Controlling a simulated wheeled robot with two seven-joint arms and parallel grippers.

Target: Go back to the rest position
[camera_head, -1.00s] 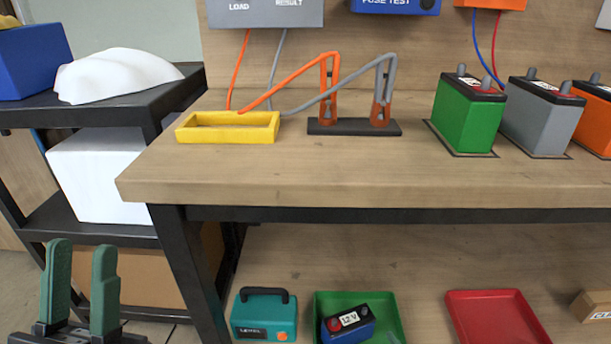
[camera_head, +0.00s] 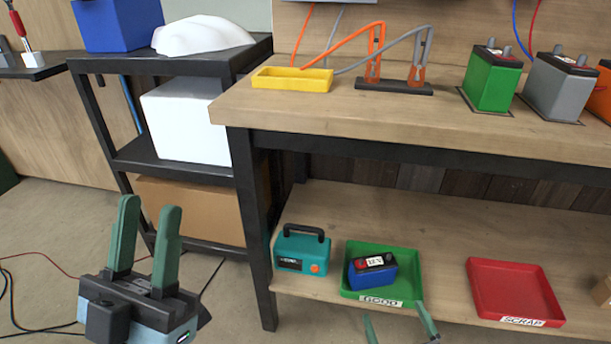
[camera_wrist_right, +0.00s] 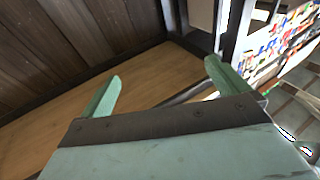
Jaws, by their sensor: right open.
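My left gripper (camera_head: 145,245) stands at the lower left of the head view, in front of the black shelf rack. Its two green fingers point up with a gap between them, open and empty. My right gripper (camera_head: 400,325) shows only its fingertips at the bottom edge, in front of the green tray. In the right wrist view its fingers (camera_wrist_right: 160,90) are spread wide with nothing between them. The wooden lower shelf is behind them there.
The workbench (camera_head: 400,120) carries a yellow tray (camera_head: 290,85), a clamp stand (camera_head: 395,87) and batteries. Its lower shelf holds a teal case (camera_head: 300,250), a green tray (camera_head: 350,293) with a blue battery (camera_head: 371,272), and a red tray (camera_head: 515,285). A black rack (camera_head: 180,165) stands left. Cables lie on the floor.

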